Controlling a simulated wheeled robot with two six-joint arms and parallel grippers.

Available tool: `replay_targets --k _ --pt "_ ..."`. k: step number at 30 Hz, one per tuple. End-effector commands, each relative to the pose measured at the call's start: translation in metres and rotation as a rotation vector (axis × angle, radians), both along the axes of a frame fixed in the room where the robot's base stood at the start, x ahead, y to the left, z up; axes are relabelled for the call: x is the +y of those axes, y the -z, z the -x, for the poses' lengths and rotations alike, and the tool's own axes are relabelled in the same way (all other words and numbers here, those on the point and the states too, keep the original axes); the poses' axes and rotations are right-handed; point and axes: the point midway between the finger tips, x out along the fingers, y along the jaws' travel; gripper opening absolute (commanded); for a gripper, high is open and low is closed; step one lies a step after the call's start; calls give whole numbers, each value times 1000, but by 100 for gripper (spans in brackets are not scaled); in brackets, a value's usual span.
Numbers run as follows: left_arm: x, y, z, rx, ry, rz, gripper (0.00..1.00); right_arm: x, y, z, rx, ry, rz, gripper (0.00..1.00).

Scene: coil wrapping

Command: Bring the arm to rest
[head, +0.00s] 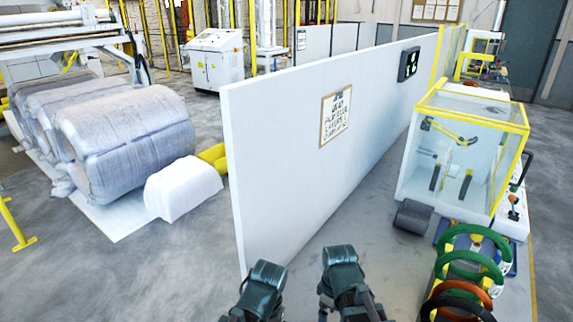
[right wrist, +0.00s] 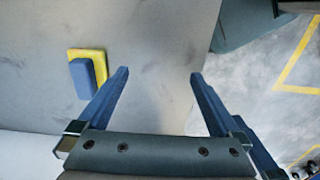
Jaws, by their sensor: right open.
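My right gripper (right wrist: 160,75) shows in the right wrist view with its two blue fingers spread apart. Nothing is between them. A blue block with a yellow base (right wrist: 82,74) is beyond and left of the left finger, apart from it, on a grey surface. In the head view, dark teal links of my two arms show at the bottom middle. Neither gripper can be made out there. My left gripper is in neither view.
A white partition (head: 300,130) stands ahead of the arms. To its right are a yellow-framed clear cabinet (head: 415,165), a dark roll (head: 413,217), and green (head: 470,268), orange and black rings. Large wrapped rolls (head: 130,140) lie at the left. Grey floor (head: 150,280) is clear at lower left.

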Motion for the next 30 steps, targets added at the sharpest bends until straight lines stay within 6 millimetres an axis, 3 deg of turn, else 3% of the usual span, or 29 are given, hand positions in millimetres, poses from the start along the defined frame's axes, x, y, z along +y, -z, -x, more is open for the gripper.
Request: replay_targets --k 1,7,23,30 --pt "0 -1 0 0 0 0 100 2 -1 10 0 -2 0 100" --pt "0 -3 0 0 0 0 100 6 -3 25 0 0 0 100" --pt "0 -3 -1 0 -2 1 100 7 -3 29 1 3 2 100" --pt "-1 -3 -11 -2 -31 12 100 6 -4 38 18 41 19 100"
